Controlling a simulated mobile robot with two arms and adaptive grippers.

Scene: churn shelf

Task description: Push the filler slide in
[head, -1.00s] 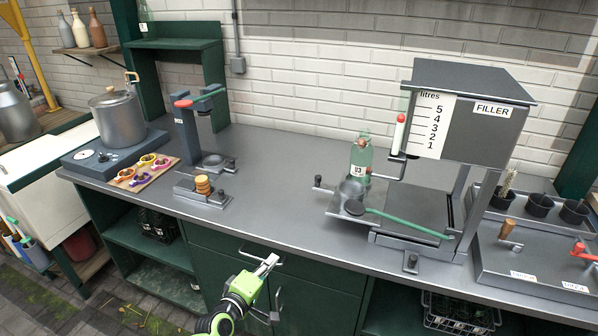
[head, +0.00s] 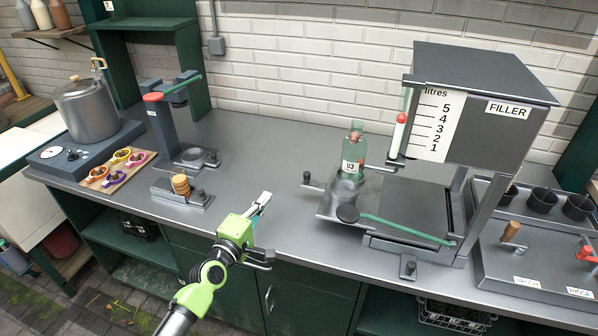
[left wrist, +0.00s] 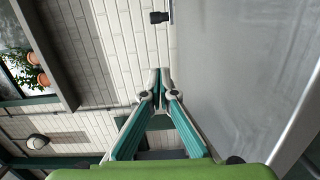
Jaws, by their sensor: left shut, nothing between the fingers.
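The filler (head: 478,128) is a grey box on posts, marked in litres, at the right of the counter. Its slide (head: 330,205) is a grey plate sticking out to the left of the filler base, with a dark-knobbed handle (head: 307,176) at its left end. A green bottle (head: 354,150) with a label stands upright at the slide's far side; I cannot tell if it rests on it. My left gripper (head: 264,200) is shut and empty, over the counter's front part, left of the slide and apart from it. Its closed fingers show in the left wrist view (left wrist: 160,74). My right gripper is out of view.
A small stand with a stack of tan discs (head: 181,185) and a red-topped press (head: 160,130) stand to the left. A green lever (head: 405,228) lies across the filler base's front. The counter (head: 270,150) between press and slide is clear.

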